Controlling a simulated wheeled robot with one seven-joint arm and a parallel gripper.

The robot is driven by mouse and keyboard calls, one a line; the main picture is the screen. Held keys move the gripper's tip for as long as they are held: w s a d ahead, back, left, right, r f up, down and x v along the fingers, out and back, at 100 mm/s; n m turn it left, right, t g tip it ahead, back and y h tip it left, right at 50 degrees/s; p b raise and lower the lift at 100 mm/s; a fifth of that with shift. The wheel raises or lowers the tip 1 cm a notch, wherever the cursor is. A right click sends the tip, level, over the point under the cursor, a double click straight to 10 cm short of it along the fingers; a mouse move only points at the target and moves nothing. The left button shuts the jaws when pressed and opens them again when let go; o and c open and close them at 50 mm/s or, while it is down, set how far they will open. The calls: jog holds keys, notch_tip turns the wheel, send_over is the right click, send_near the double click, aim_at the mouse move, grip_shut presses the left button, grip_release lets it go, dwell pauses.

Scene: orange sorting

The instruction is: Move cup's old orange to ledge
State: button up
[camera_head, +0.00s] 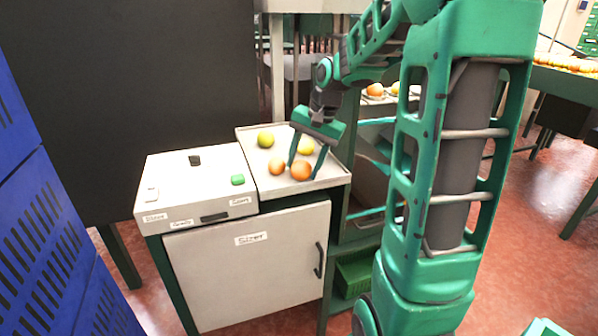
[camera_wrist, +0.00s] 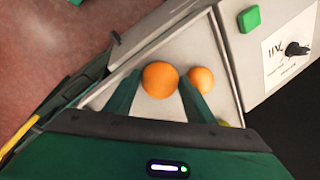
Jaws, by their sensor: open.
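My gripper (camera_head: 303,170) is open and points down over the metal tray (camera_head: 328,181). Its fingers stand on either side of the larger orange (camera_head: 301,170). In the wrist view, this orange (camera_wrist: 160,79) shows between the fingertips of my gripper (camera_wrist: 159,82); I cannot tell whether they touch it. A smaller orange (camera_head: 277,167) lies just left of it; in the wrist view this smaller orange (camera_wrist: 202,78) is beside the right finger, outside the gap. I cannot make out a cup, and I cannot tell which surface is the ledge.
A yellow-green fruit (camera_head: 265,139) and a yellow fruit (camera_head: 305,146) lie farther back on the tray. A white panel with a green button (camera_head: 237,179) adjoins it at left. Another orange fruit (camera_head: 375,90) sits on a shelf behind. Blue crates (camera_head: 45,230) stand at far left.

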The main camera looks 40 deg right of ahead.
jog(key=c, duration=0.9)
jog(key=shift+o, duration=0.2)
jog(key=shift+r, duration=0.15)
